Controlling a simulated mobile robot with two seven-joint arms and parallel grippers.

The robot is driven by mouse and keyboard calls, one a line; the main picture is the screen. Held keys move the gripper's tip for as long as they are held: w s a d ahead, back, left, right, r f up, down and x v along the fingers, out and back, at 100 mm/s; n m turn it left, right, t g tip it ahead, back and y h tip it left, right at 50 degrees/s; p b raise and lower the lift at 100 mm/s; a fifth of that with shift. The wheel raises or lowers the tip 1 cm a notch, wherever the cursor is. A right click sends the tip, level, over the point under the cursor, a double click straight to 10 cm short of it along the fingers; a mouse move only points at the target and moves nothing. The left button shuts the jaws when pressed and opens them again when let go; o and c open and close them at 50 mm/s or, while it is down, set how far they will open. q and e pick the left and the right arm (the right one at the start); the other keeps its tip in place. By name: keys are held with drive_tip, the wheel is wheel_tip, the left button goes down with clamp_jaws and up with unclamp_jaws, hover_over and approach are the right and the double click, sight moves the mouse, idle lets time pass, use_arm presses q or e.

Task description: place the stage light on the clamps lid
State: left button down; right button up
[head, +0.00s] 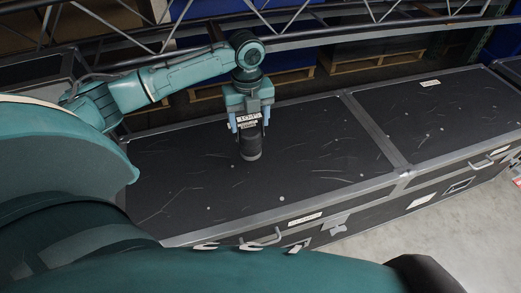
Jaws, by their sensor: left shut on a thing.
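My left gripper (249,124) points down over the large black case lid (335,160) and is shut on the stage light (250,146), a dark cylinder with a grey lower rim. The light hangs upright between the fingers, over the middle of this lid. I cannot tell whether its bottom touches the lid or is slightly above it. A second black lid (455,110) lies to the right, past a metal edge strip. My right gripper is not in view.
A metal truss (330,35) runs behind the cases, with wooden pallets (375,62) beyond it. Handles and latches (335,229) line the front of the cases. Grey floor (460,225) is open at the lower right.

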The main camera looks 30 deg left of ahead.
sight(249, 131)
use_arm(q)
wheel_tip(249, 131, down, 4)
drive_tip(key=shift+s+r, duration=0.15)
drive_tip(key=shift+r, duration=0.1)
drive_tip(key=shift+f+b, duration=0.45)
drive_tip(key=shift+f, duration=2.15)
drive_tip(key=shift+f, duration=0.15)
drive_tip(key=shift+c, duration=1.4)
unclamp_jaws()
drive_tip(key=shift+f, duration=0.1)
